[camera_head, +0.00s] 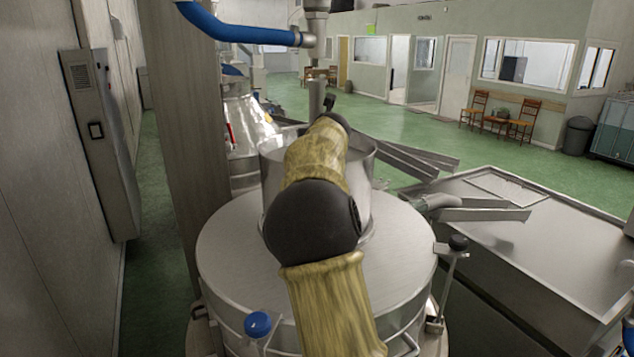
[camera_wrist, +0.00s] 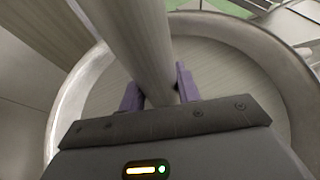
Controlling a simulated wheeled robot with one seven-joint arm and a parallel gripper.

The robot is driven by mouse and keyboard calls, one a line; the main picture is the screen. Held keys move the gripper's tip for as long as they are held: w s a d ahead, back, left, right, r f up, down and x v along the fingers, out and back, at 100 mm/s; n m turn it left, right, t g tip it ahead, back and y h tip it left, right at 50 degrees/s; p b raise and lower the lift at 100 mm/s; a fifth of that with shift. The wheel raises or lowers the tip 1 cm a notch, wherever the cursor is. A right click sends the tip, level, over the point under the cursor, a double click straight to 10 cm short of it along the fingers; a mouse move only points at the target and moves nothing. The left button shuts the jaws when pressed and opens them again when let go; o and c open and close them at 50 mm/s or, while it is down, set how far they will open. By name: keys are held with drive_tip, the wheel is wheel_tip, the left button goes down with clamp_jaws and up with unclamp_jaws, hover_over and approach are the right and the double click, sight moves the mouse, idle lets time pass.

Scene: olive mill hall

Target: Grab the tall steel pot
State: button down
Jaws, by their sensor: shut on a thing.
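My gripper (camera_wrist: 160,90) shows in the wrist view, its two purple fingers shut on a smooth upright steel pipe (camera_wrist: 140,40). The pipe also shows in the head view (camera_head: 316,97), coming down from above behind my arm. A wide, open-topped steel vessel (camera_head: 362,188) stands on a large round steel drum; it looks like the tall steel pot, though I cannot tell for sure. In the wrist view a round rim (camera_wrist: 75,95) surrounds the fingers and pipe. In the head view my arm hides the gripper and the middle of the vessel.
The round steel drum (camera_head: 225,245) carries a blue knob (camera_head: 257,324) in front. A steel trough (camera_head: 560,260) stands to the right, with chutes (camera_head: 415,163) behind. A grey pillar (camera_head: 190,130) and a wall cabinet (camera_head: 100,130) are at left.

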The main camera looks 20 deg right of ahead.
drive_tip(key=shift+w+r, duration=0.1)
drive_tip(key=shift+r, duration=0.1)
